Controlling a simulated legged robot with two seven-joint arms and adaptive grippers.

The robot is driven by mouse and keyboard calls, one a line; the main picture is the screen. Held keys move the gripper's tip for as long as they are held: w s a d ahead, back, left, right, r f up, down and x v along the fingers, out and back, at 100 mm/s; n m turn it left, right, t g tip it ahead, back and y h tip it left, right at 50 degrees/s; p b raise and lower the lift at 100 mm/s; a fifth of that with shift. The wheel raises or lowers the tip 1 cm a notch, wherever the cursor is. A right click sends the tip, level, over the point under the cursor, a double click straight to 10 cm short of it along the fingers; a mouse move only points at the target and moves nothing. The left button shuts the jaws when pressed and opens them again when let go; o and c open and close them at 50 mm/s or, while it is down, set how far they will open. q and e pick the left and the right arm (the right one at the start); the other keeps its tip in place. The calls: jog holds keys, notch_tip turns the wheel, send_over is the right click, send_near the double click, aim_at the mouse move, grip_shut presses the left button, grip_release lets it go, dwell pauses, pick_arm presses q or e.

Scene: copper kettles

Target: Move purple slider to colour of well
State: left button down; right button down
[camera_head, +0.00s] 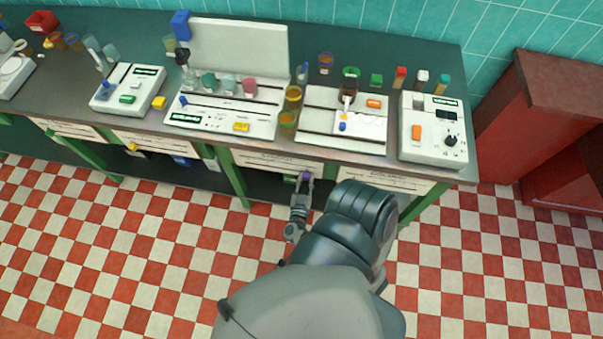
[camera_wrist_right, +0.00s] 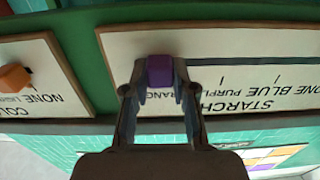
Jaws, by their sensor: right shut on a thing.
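The purple slider (camera_wrist_right: 160,70) sits on a white label panel (camera_wrist_right: 215,45) marked STARCH in the wrist view. It covers part of the word ORANGE, at the left part of the scale; BLUE and PURPLE are printed further right, upside down. My right gripper (camera_wrist_right: 160,90) is shut on the slider, one finger on each side. In the head view the gripper (camera_head: 303,187) reaches the slider (camera_head: 305,176) at the counter's front. A small orange spot (camera_head: 344,116) shows on a white plate (camera_head: 315,98); I cannot tell surely whether it is the well. My left gripper is out of view.
An orange slider (camera_wrist_right: 14,77) is on the neighbouring panel to the left in the wrist view. The counter (camera_head: 130,50) holds several white devices, cups and bottles. A red cabinet (camera_head: 530,110) stands at the right. The checkered floor (camera_head: 140,245) in front is clear.

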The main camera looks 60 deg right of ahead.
jog(key=shift+s+d, duration=0.15)
jog(key=c, duration=0.9)
grip_release()
jog(key=v, duration=1.2)
jog(key=shift+f, duration=0.1)
